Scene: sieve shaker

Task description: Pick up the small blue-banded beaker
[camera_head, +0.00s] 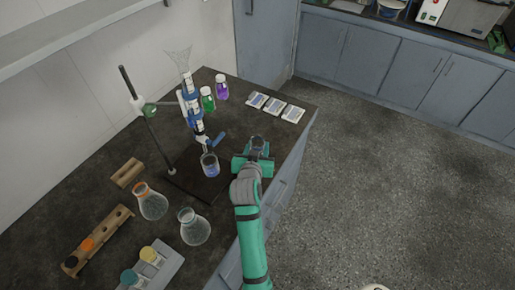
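A small clear beaker with blue at its lower part (210,166) stands upright on the dark stand base below the burette. My gripper (257,148) is over the right part of the bench, to the right of this beaker and apart from it. A small grey, round-rimmed thing (257,142) shows at the gripper's tip. I cannot tell whether it is another beaker or whether the fingers hold it. My wrist and the low detail hide the finger gap.
A burette (190,105) on a stand rod (146,120) rises behind the beaker. Two flasks (152,203) (194,228) stand in front. Green (207,99) and purple (221,88) flasks and several white packets (275,107) are behind. The bench edge is right.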

